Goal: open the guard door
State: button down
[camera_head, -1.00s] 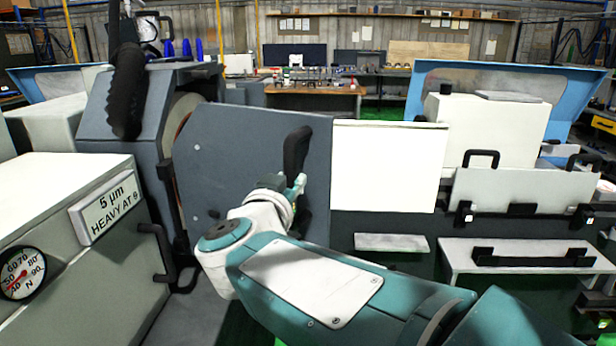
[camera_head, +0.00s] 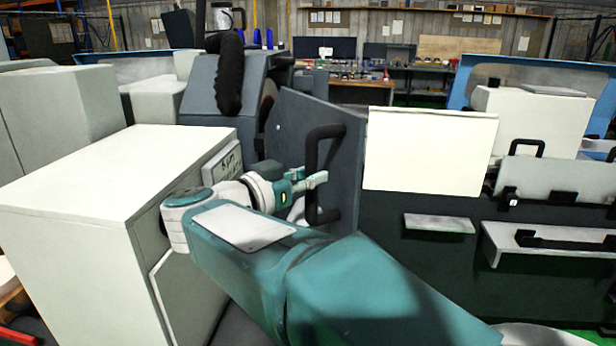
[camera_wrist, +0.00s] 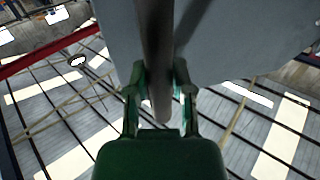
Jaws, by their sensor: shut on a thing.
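The guard door (camera_head: 345,120) is a dark grey panel standing out at an angle from the grinding wheel housing. Its black U-shaped handle (camera_head: 311,150) is on the face toward my arm. My gripper (camera_head: 312,184) is at the lower part of this handle, its fingers closed around the upright bar. In the wrist view, the handle bar (camera_wrist: 157,60) runs between the two fingertips (camera_wrist: 159,85), with the grey door (camera_wrist: 225,40) behind it. The door's hinge side is partly hidden.
A pale box-shaped machine unit (camera_head: 80,180) stands close to my arm on the left. A blank cream panel (camera_head: 430,150) is right of the door, with a grey handled cover (camera_head: 560,178) beyond it.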

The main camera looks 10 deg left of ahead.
jog(key=shift+r, duration=0.2)
jog(key=c, duration=0.5)
grip_release()
jog(key=shift+w+a, duration=0.1)
jog(key=shift+c, duration=0.2)
jog(key=shift+o, duration=0.3)
jog(key=shift+a+f, duration=0.15)
jog(key=shift+a, duration=0.1)
jog(key=shift+d, duration=0.1)
jog(key=v, duration=1.2)
jog(key=shift+f, duration=0.1)
